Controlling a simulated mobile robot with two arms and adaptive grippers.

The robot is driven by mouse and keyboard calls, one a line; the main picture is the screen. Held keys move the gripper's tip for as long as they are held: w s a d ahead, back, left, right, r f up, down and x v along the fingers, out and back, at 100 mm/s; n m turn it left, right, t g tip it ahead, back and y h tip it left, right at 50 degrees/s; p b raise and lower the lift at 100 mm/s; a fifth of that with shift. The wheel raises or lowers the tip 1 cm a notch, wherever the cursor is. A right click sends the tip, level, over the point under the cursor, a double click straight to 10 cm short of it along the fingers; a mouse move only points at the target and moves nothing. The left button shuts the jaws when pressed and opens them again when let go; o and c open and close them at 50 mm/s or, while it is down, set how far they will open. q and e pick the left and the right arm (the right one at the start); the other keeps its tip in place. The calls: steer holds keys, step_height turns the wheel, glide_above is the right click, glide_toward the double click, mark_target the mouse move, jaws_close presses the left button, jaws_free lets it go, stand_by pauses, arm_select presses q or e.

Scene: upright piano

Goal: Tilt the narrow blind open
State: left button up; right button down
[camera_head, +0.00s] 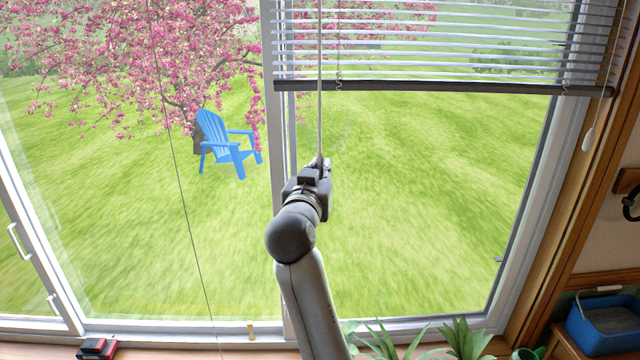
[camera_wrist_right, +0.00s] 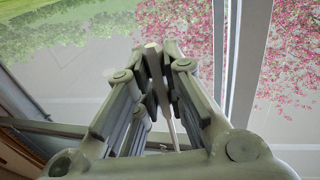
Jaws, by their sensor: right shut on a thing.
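The blind (camera_head: 430,52) hangs over the top of the right-hand window pane. Its pale slats show the garden through the gaps between them, above a dark bottom rail (camera_head: 430,87). A thin light wand (camera_head: 320,85) hangs in front of the blind, near its left side. My right gripper (camera_head: 320,166) is shut on the lower part of the wand, below the bottom rail. The right wrist view shows the wand (camera_wrist_right: 160,90) between the fingertips (camera_wrist_right: 162,62). My left gripper is in neither view.
A thin cord (camera_head: 178,160) hangs at the left, and another pull (camera_head: 588,138) hangs by the right frame. Plants (camera_head: 465,338), a red and black item (camera_head: 97,349) and a blue bin (camera_head: 604,320) are low down. The blue chair (camera_head: 226,145) is outside the glass.

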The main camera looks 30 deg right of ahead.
steer(key=shift+w+a+f+m+g+h+b, duration=0.1)
steer(key=shift+f+m+g+h+b, duration=0.05)
steer(key=shift+m+g+h+b, duration=0.4)
steer(key=shift+f+m+g+h+b, duration=0.15)
steer(key=shift+m+g+h+b, duration=0.3)
steer(key=shift+g+b, duration=0.2)
steer(key=shift+r+m+g+h+b, duration=0.15)
steer(key=shift+m+g+h+b, duration=0.35)
steer(key=shift+m+g+b, duration=0.25)
steer(key=c, duration=1.5)
jaws_free()
steer(key=shift+r, duration=0.2)
step_height(320, 180, up, 10)
steer(key=shift+f, duration=0.15)
